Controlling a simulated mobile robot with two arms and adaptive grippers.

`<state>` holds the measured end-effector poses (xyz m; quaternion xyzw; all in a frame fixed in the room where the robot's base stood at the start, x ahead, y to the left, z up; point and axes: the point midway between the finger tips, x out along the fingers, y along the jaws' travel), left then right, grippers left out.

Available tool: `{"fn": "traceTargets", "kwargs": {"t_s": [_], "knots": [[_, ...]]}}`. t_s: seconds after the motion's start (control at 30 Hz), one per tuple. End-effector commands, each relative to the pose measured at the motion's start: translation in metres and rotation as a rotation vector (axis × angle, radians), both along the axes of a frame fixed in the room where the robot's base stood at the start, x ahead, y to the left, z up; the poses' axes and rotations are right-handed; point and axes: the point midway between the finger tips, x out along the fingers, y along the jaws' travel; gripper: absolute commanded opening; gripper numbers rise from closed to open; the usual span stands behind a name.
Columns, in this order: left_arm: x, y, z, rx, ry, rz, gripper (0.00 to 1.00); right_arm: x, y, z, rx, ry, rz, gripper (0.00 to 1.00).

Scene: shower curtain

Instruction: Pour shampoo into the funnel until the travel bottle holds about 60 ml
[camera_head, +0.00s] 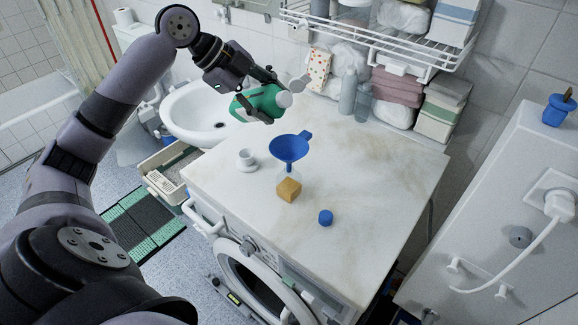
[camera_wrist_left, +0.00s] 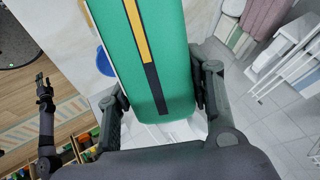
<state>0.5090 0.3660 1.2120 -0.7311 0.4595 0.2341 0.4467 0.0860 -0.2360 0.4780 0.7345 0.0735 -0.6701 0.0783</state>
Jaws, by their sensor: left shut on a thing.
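My left gripper (camera_head: 262,98) is shut on the green shampoo bottle (camera_head: 266,101) and holds it tilted in the air, up and left of the funnel. The bottle also fills the middle of the left wrist view (camera_wrist_left: 152,60), between the two fingers. The blue funnel (camera_head: 289,149) sits over a clear travel bottle (camera_head: 287,173) on the white top. The travel bottle is partly hidden by a tan block (camera_head: 289,190) in front of it, and its fill level cannot be made out. A blue cap (camera_head: 326,217) lies nearer the front. My right gripper is not in the head view.
The white top (camera_head: 380,190) over the washing machine (camera_head: 262,285) is mostly clear on the right. A small white cup (camera_head: 246,160) stands at its left. Bottles (camera_head: 348,92), towels (camera_head: 397,85) and a wire shelf (camera_head: 380,38) are behind. A sink (camera_head: 205,110) is at left.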

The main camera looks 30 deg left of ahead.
Motion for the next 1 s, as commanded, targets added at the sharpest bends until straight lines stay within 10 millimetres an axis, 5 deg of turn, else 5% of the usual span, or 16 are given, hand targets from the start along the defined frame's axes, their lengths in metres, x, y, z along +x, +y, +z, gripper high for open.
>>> {"fn": "traceTargets", "kwargs": {"t_s": [1.0], "knots": [[0.0004, 0.0014, -0.0094, 0.101, -0.009, 0.001, 0.00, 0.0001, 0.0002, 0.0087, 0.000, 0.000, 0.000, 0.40]]}}
